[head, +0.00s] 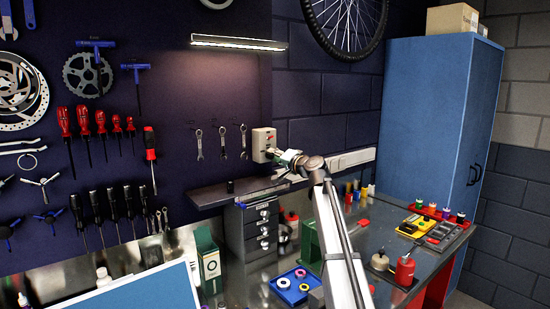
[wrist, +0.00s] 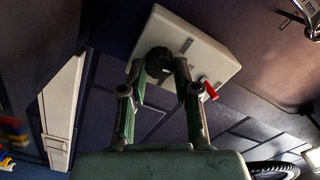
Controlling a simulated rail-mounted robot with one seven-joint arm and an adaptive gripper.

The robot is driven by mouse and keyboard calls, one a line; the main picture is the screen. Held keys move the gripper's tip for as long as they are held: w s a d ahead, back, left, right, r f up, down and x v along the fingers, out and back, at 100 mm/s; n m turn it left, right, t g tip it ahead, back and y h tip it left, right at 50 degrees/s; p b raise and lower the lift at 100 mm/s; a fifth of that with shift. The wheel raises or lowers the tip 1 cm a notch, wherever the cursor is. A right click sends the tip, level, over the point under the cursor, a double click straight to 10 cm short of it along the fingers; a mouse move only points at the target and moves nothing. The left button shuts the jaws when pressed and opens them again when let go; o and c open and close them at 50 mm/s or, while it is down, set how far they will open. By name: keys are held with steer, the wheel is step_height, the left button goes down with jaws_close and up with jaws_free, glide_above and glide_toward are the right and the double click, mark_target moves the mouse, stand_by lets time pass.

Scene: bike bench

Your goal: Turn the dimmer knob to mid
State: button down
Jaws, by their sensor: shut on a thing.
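The dimmer knob (wrist: 158,60) is dark, round and ridged, on the face of a white wall box (wrist: 205,58). In the wrist view it sits between the two fingertips of my gripper (wrist: 159,68), which is shut on it. The knob's pointer or mark cannot be made out, so its setting is unclear. In the head view the box (head: 261,138) hangs on the dark wall, and my gripper (head: 276,153) reaches it from the right. The knob is too small or hidden to make out there.
A red toggle (wrist: 209,89) sticks out of the same box, close to the right finger. A lit lamp bar (head: 238,43) is above. Wrenches (head: 222,143) hang left of the box. A shelf (head: 215,192) and drawer unit (head: 257,228) are below.

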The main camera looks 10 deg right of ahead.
steer(key=shift+m, duration=1.2)
steer(key=shift+w, duration=0.1)
steer(key=c, duration=0.8)
jaws_free()
steer(key=shift+c, duration=0.2)
steer(key=v, duration=1.2)
steer(key=shift+f, duration=0.1)
